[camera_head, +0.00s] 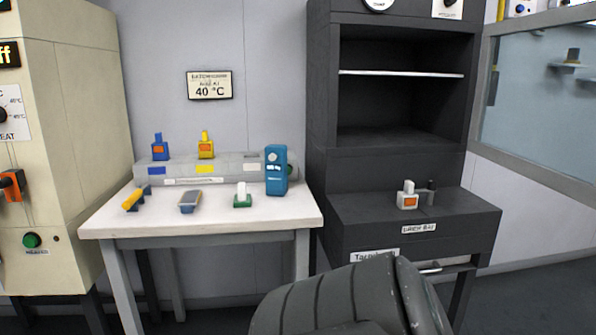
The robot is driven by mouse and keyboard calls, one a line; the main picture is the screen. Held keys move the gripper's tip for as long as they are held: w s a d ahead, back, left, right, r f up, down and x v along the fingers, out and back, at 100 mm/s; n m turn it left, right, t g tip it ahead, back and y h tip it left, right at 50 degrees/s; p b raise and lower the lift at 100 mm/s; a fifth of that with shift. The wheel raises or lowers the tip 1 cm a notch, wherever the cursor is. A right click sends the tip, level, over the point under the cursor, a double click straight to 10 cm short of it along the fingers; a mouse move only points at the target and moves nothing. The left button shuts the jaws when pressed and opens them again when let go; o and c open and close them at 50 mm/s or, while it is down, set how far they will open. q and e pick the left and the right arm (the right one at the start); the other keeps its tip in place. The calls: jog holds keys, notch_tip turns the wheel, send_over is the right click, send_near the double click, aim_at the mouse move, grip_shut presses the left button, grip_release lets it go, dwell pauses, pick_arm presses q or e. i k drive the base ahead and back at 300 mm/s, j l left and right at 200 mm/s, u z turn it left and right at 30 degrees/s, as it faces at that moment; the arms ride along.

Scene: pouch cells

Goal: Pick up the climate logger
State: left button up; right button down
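No item carries a readable name of climate logger, so I cannot tell for sure which one it is. A tall blue device (276,172) with a round light dial stands upright at the right end of the white table (240,217). A small grey-blue handheld device (190,201) with a flat face lies on the table's front left part. Neither is touched by a gripper. Both of my grippers are out of view; only a dark grey ribbed part of my own body shows at the bottom.
A cream machine (67,130) stands left. A dark cabinet (413,215) with a white-orange bottle (407,197) stands right.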

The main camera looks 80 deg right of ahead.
aim_at(277, 171)
jog(key=z, duration=1.85)
